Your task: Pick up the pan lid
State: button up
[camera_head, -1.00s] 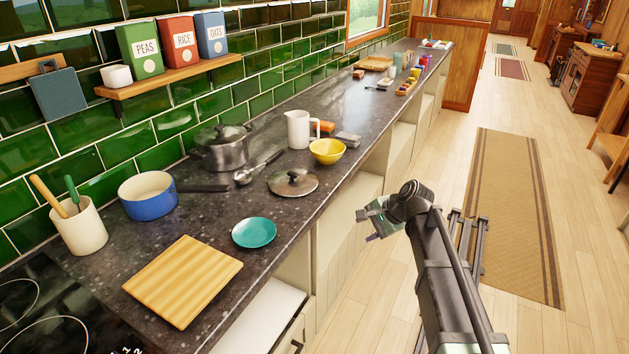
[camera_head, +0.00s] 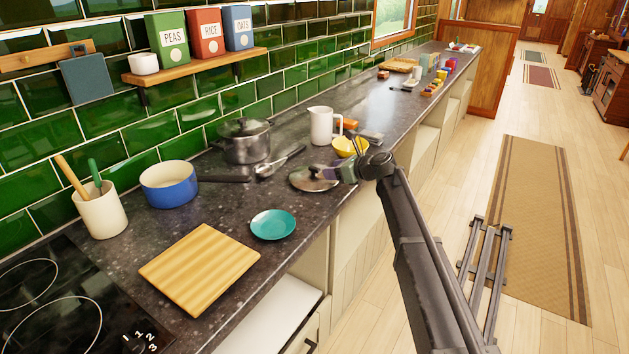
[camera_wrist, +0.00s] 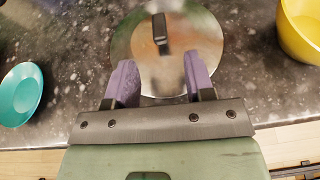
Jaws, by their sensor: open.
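The pan lid (camera_head: 307,180) is a flat, shiny metal disc with a dark handle, lying on the dark countertop. In the wrist view the lid (camera_wrist: 190,65) is ahead of my gripper, with its black handle (camera_wrist: 160,30) upright in the picture. My gripper (camera_wrist: 160,78) is open and empty. Its two purple fingers stand apart over the lid's near edge, and the handle lies beyond them, roughly in line with the gap. In the head view my gripper (camera_head: 347,172) is at the lid's right side and hides part of it. I cannot tell the height between fingers and lid.
A yellow bowl (camera_head: 343,147) stands close behind the lid, beside a white jug (camera_head: 321,126). A lidded pot (camera_head: 244,142), a spoon (camera_head: 280,160) and a blue pan (camera_head: 169,186) are to the left. A teal plate (camera_head: 273,225) and wooden board (camera_head: 200,268) lie nearer.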

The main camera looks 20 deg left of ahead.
aim_at(320, 170)
jog(key=b+x, duration=0.1)
jog(key=x, duration=0.4)
jog(key=shift+a+b, duration=0.1)
jog(key=shift+b, duration=0.3)
jog(key=shift+r, duration=0.1)
grip_shut()
jog(key=shift+r, duration=0.1)
